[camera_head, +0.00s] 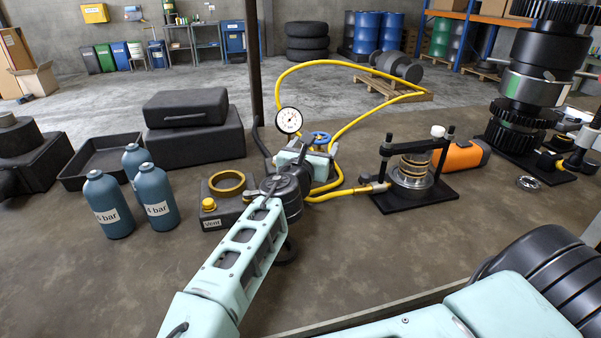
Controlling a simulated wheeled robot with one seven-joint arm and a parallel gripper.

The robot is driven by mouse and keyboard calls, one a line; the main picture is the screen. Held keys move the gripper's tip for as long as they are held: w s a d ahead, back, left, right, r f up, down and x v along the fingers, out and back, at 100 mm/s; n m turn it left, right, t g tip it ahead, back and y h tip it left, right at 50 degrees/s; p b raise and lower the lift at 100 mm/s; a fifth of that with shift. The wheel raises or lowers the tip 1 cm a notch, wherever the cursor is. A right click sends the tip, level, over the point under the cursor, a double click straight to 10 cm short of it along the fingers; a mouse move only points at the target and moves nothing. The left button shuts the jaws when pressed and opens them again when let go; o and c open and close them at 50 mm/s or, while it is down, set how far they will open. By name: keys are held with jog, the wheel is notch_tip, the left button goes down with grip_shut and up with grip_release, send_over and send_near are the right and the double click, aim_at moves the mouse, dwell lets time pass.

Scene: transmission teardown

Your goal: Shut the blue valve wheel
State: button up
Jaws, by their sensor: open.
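The blue valve wheel (321,138) shows small, just right of the pressure gauge (289,120), at the yellow hoses. My mint arm reaches up from the bottom, and its dark wrist joint and mint end part stand just in front of the wheel. My gripper (322,153) is at the end of it, close to the wheel and partly hidden by my own arm. It is open. I cannot tell whether its fingers touch the wheel or stand around it. The lower part of the valve is hidden.
Yellow hose (352,188) runs right to a black press stand (412,195). A vent block (222,200) lies left of my arm, with three blue bottles (108,205) farther left. A dark post (253,60) rises behind. Floor at the front left is clear.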

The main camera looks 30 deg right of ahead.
jog(key=b+v, duration=0.2)
jog(key=v, duration=1)
